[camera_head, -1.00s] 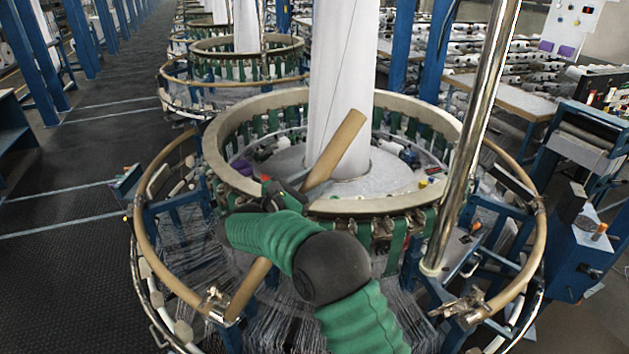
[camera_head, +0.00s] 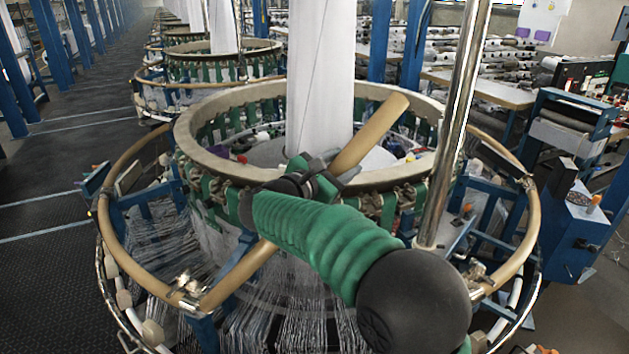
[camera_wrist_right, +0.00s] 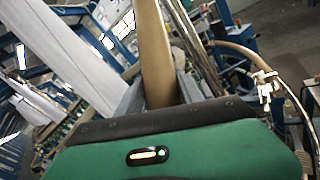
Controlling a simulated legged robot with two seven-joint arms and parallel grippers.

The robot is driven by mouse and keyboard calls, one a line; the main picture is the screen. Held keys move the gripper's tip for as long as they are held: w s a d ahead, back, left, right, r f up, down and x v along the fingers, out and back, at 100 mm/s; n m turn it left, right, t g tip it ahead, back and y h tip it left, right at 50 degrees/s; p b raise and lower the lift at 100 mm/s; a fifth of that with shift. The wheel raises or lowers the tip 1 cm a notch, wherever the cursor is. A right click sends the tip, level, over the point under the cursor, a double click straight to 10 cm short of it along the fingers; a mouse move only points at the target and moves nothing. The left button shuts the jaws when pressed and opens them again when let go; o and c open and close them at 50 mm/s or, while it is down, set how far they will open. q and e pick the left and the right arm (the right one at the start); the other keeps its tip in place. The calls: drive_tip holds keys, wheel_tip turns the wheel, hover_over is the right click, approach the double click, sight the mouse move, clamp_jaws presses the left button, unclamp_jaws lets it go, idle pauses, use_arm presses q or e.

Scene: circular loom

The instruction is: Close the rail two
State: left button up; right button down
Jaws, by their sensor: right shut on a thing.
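The movable rail (camera_head: 372,132) is a tan curved bar. The rail also shows in the right wrist view (camera_wrist_right: 153,50). A metal clamp (camera_head: 474,282) sits at the ring's front right, apart from the free end. My left gripper is not in view.
The wide inner ring (camera_head: 215,115) of the loom stands just behind the rail. A steel pole (camera_head: 455,130) rises at the right. Several threads (camera_head: 270,315) hang below the front gap. Blue machine housing (camera_head: 575,235) is at the far right.

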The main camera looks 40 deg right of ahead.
drive_tip(key=s+d+f+m+b, duration=0.1)
drive_tip(key=s+d+f+b, duration=0.3)
drive_tip(key=b, duration=0.7)
drive_tip(key=s+d+f+m+y+b, duration=0.1)
drive_tip(key=s+d+f+b, duration=0.3)
drive_tip(key=s+f+b, duration=0.4)
wheel_tip(320, 180, down, 6)
drive_tip(key=m+b, duration=0.1)
drive_tip(key=b, duration=0.2)
drive_tip(key=shift+s+d+r+m+t+y+b, duration=0.2)
drive_tip(key=shift+s+r+m+t+y+b, duration=0.1)
drive_tip(key=shift+s+t+b, duration=0.1)
drive_tip(key=c, duration=1.2)
unclamp_jaws()
drive_tip(key=o, duration=0.4)
drive_tip(key=shift+w+d+f, duration=0.2)
drive_tip(key=shift+d, duration=0.05)
drive_tip(key=shift+o, duration=0.2)
drive_tip(key=b+v, duration=0.7)
drive_tip(key=v, duration=0.9)
drive_tip(key=shift+a, duration=0.25)
